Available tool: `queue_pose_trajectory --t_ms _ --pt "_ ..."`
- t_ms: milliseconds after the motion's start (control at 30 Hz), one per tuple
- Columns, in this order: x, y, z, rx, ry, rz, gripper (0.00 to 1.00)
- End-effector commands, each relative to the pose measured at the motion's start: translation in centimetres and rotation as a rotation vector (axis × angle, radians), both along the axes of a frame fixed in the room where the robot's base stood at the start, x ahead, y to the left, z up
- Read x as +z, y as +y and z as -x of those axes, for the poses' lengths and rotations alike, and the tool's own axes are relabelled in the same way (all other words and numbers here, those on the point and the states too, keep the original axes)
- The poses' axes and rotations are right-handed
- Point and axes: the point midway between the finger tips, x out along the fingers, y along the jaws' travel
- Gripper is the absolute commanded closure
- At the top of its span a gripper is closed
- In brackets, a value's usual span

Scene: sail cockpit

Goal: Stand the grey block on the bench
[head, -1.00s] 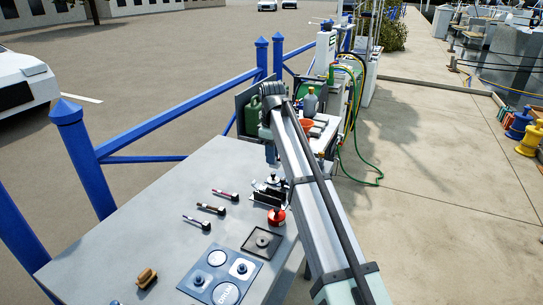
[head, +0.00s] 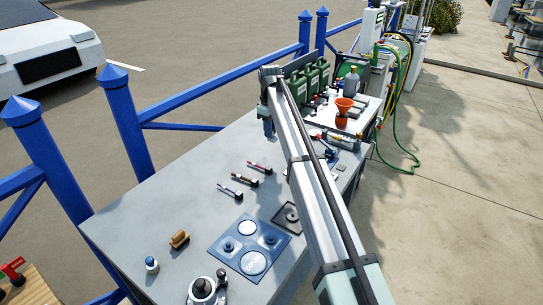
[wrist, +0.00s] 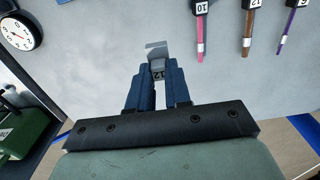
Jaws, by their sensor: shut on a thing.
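My gripper (wrist: 157,78) has dark blue fingers, shut on a small grey block (wrist: 156,50) in the wrist view. In the head view my gripper (head: 267,122) is over the far left part of the bench (head: 160,205), near green cans. The block cannot be made out there.
Tools with pink (wrist: 200,35), brown (wrist: 250,30) and purple (wrist: 291,25) handles lie nearby. A round clock (wrist: 20,33) and green can (wrist: 22,132) are at left in the wrist view. Bare bench lies left of the tools.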

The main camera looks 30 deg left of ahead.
Motion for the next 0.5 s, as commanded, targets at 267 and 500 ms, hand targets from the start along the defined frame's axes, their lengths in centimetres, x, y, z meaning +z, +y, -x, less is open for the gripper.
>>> queue_pose_trajectory --t_ms 267,500 --pt "-4.3 -0.1 0.1 0.0 0.001 0.001 1.0" --pt "-6.2 -0.1 0.1 0.0 0.0 0.0 1.0"
